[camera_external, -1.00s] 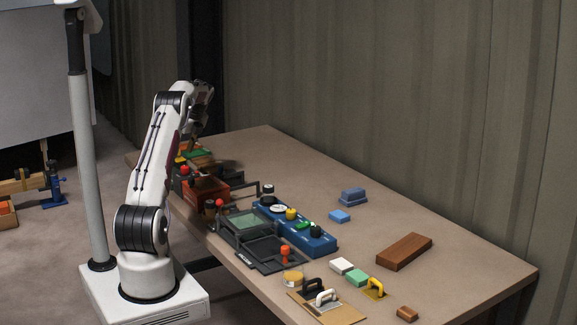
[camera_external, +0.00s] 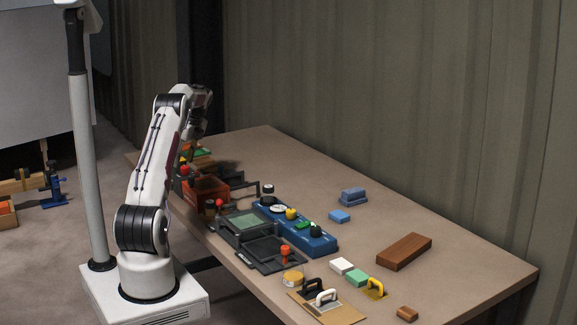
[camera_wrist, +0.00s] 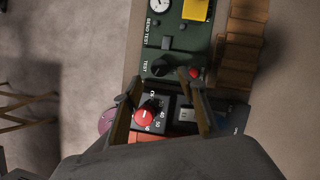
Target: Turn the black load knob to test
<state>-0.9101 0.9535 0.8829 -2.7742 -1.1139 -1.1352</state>
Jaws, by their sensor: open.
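In the wrist view a green bend test panel (camera_wrist: 190,45) lies ahead, with a round gauge and a yellow square. A black knob (camera_wrist: 161,68) sits on its near part beside the printed word TEST. Its pointer direction is too small to tell. My gripper (camera_wrist: 160,79) is open, its two fingers spread on either side, with the tips just short of the black knob. I cannot tell whether they touch anything. In the external view the green panel (camera_external: 202,152) shows at the far left of the bench, and the arm hides the knob.
A red knob (camera_wrist: 145,117) on a dark scaled panel shows between my fingers. A small red button (camera_wrist: 194,73) is close to the right fingertip. A slatted brown wooden piece (camera_wrist: 245,40) lies right of the panel. A blue control box (camera_external: 320,243) stands further along the bench.

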